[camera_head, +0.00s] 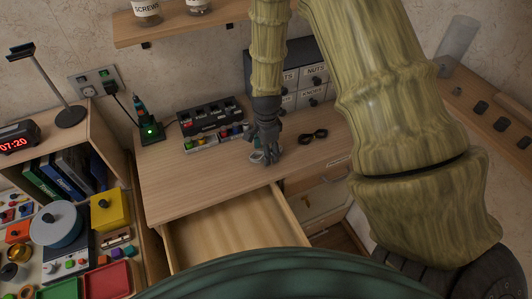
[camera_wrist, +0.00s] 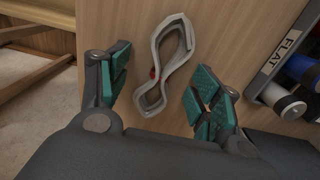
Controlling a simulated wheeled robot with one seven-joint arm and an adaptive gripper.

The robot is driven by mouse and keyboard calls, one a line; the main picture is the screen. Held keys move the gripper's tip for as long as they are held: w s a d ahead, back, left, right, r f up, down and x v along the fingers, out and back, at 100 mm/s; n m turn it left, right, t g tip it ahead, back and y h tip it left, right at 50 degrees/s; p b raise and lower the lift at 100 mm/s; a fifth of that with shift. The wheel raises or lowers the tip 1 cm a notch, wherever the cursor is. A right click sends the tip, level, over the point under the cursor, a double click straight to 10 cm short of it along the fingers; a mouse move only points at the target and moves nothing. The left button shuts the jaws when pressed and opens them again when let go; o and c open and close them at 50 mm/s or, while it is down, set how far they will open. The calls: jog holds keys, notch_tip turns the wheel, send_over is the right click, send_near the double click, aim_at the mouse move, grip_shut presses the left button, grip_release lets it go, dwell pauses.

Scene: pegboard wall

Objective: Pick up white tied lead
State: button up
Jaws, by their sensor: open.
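The white tied lead (camera_wrist: 172,46) lies on the wooden desktop in the wrist view, a pale grey-white loop pinched at its middle, with a small red spot at the pinch. My gripper (camera_wrist: 158,92) is open, its teal-padded fingers on either side of the lead's lower loop, with nothing held. In the head view my gripper (camera_head: 266,156) points down over the desk (camera_head: 170,195), and the lead (camera_head: 257,156) shows only as a small pale patch beside the fingers, mostly hidden.
A black lead (camera_head: 306,137) lies to the right. A screwdriver rack (camera_head: 212,122) stands behind left, also at right in the wrist view (camera_wrist: 290,60). Labelled drawers (camera_head: 312,78) stand at the back. An open drawer (camera_head: 230,228) juts out in front. A soldering stand (camera_head: 150,132) is at left.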

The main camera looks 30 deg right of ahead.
jog(key=c, duration=1.1)
